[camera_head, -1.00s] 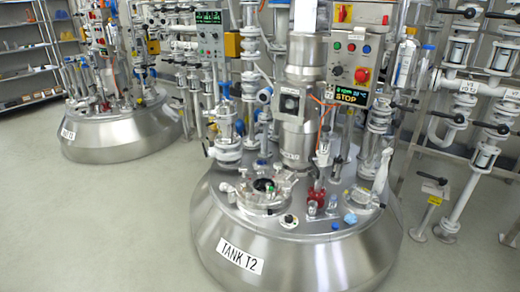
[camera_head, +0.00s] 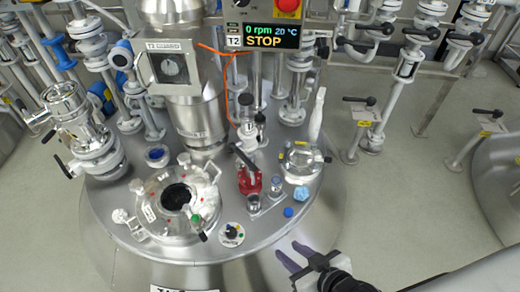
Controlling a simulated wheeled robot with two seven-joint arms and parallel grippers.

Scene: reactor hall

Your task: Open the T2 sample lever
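A black lever (camera_head: 243,158) sits on a white and red valve (camera_head: 250,183) at the middle of the tank lid, and it lies slanted across the valve. I cannot read a label that names it as the T2 sample lever. The valve stands beside a small glass vessel (camera_head: 253,204). My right gripper (camera_head: 287,256) is at the bottom right of centre, in front of the tank's edge. Its two fingers are apart, with nothing between them, and it is well short of the lever. My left gripper is not in view.
An open round hatch (camera_head: 177,203) lies left of the valve and a closed hatch cover (camera_head: 302,163) lies right. A steel column (camera_head: 195,105) and a T2 display reading STOP (camera_head: 263,37) stand behind. Another tank (camera_head: 497,170) is at the far right.

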